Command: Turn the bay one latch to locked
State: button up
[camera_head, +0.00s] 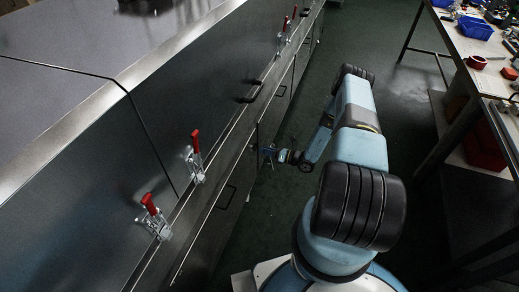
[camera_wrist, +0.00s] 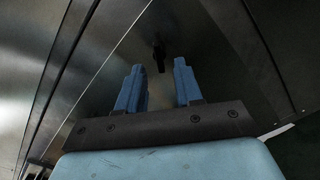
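My gripper (camera_head: 270,151) is beside the lower side panels of the long metal dryer, at mid picture in the head view. In the wrist view its two blue fingers (camera_wrist: 158,66) are apart with nothing held between them. A small dark latch-like handle (camera_wrist: 159,56) on a grey metal panel shows between and beyond the fingertips. It seems to stand about upright in that picture; I cannot tell whether it touches a finger. No label shows which bay it belongs to. In the head view my gripper and arm hide this spot.
Red-handled toggle clamps (camera_head: 196,155) (camera_head: 153,215) sit along the dryer's upper edge, with others farther back. A cluttered workbench (camera_head: 478,45) stands at the right. Green floor (camera_head: 392,85) between is clear.

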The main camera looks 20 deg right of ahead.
jog(key=shift+x, duration=1.85)
grip_shut()
